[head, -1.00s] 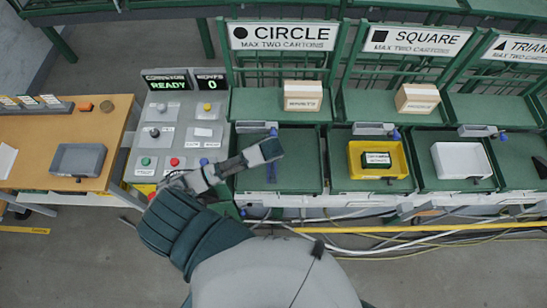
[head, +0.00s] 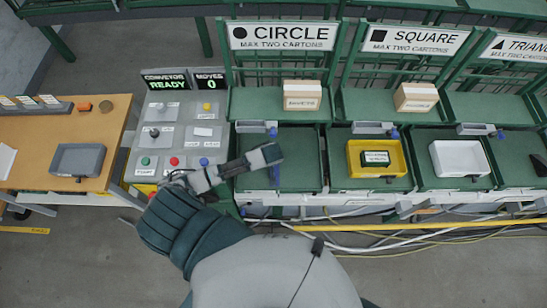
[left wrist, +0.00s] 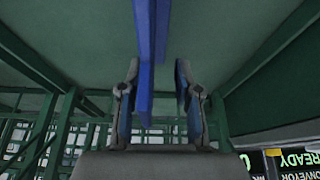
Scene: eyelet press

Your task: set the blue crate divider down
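The blue crate divider (head: 277,176) is a thin upright strip at the green bay under the CIRCLE sign, just below my left gripper (head: 268,155). It also shows in the left wrist view as a long blue strip (left wrist: 146,65), reaching down between the fingers. My left gripper (left wrist: 158,105) is open around it. The strip is close to the left-hand finger, and a gap shows on the right-hand side. I cannot tell whether the divider's lower edge rests on anything. My right gripper is in neither view.
A yellow tray (head: 354,171) with a dark green carton (head: 376,158) and a white tray (head: 441,170) stand in bays to the right. Boxes (head: 302,95) sit on the shelf above. A button panel (head: 172,140) and a wooden table (head: 50,128) with a grey tray (head: 62,173) lie left.

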